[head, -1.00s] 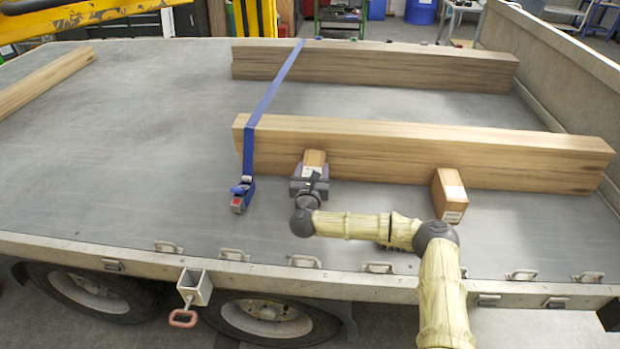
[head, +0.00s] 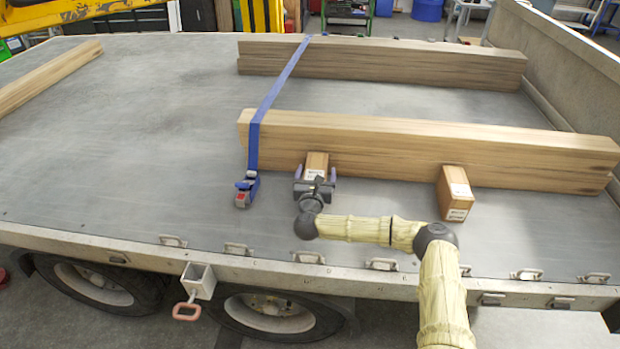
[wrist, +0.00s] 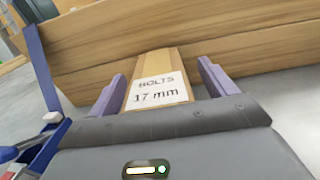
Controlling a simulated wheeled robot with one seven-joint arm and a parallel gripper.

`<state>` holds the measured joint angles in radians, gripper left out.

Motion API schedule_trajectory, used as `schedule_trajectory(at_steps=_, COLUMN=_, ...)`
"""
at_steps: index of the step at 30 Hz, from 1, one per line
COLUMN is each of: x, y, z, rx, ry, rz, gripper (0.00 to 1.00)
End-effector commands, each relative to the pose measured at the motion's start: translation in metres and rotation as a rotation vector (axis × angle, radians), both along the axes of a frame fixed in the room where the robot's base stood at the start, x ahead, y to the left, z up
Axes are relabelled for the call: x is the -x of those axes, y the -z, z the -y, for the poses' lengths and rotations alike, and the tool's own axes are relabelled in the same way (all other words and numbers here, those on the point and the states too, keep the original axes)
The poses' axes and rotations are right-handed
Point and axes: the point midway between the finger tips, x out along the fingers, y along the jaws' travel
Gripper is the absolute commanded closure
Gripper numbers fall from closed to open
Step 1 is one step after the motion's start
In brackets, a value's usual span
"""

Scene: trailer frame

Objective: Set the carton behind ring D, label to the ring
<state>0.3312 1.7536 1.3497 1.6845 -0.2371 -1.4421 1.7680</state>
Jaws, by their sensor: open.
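A brown carton (head: 317,161) with a white label stands against the front of the near timber beam. In the wrist view the label (wrist: 157,91) reads "BOLTS 17 mm" and faces my gripper. My gripper (head: 316,180) is open, with its purple fingers on either side of this carton. In the wrist view gaps show between the carton and both fingers. A second brown carton (head: 456,192) with white labels stands to the right by the same beam; its text is too small to read. Several lashing rings (head: 308,257) line the near trailer edge; I cannot read their letters.
The near beam (head: 420,145) crosses behind both cartons; another beam (head: 380,65) lies farther back. A blue strap (head: 275,90) crosses them, its ratchet (head: 246,188) left of my gripper. A side wall (head: 570,85) bounds the right.

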Motion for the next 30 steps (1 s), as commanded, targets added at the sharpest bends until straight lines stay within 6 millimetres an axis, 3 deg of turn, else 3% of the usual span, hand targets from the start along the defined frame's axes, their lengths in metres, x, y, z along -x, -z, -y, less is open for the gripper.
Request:
schedule_trajectory(at_steps=8, x=0.025, y=-0.001, z=-0.01, rx=-0.001, ry=-0.015, rz=-0.001, gripper=0.17)
schedule_trajectory(at_steps=22, x=0.109, y=0.0, z=-0.015, rx=-0.001, ry=-0.019, rz=-0.002, gripper=0.17)
schedule_trajectory(at_steps=30, x=0.123, y=-0.001, z=-0.012, rx=0.0, ry=-0.011, rz=0.0, gripper=0.17)
